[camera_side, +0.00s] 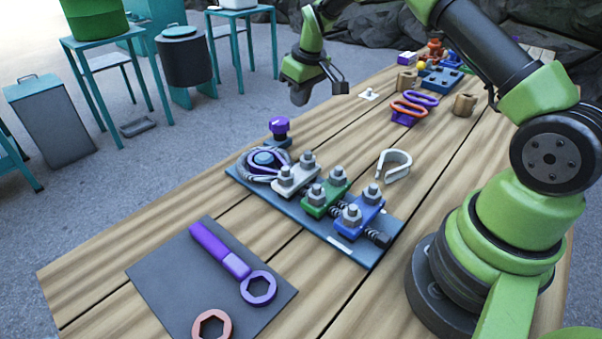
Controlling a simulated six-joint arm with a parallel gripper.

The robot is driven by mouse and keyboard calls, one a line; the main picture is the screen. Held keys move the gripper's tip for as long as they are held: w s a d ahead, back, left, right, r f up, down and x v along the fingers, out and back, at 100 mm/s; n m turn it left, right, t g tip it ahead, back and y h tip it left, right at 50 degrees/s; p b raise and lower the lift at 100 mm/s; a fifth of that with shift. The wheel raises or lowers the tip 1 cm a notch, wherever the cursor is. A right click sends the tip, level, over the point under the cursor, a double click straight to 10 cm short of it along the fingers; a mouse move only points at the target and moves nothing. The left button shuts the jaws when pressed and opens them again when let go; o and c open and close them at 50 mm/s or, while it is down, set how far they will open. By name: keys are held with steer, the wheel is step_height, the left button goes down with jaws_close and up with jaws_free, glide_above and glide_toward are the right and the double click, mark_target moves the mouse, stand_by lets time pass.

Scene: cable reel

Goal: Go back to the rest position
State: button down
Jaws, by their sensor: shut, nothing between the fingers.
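My gripper (318,88) is in the upper middle of the side view, above the far left edge of the wooden table (110,262). It is shut and holds nothing. It is well apart from the board (335,242) in the middle of the table. That board carries a coiled grey cable (248,172) around a purple reel (264,160), and grey, green (318,204) and blue (352,220) blocks topped with grey nuts.
A dark mat (165,272) at the front holds a purple wrench (222,252) and an orange ring (212,325). Orange and purple cable pieces (413,105) and small blocks lie farther back.

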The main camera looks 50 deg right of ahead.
steer(key=s+a+r+m+t, duration=0.1)
steer(key=s+a+r, duration=0.45)
steer(key=r, duration=0.35)
steer(key=s+a+r+m+t, duration=0.1)
steer(key=s+a+r, duration=0.4)
steer(key=r, duration=0.5)
steer(key=s+a+m+t+y, duration=0.1)
steer(key=s+a, duration=0.1)
steer(key=s, duration=0.7)
steer(key=s+a+m+t+y, duration=0.1)
steer(key=s+a, duration=0.1)
steer(key=s, duration=0.7)
steer(key=shift+s+r, duration=0.15)
steer(key=shift+s, duration=0.25)
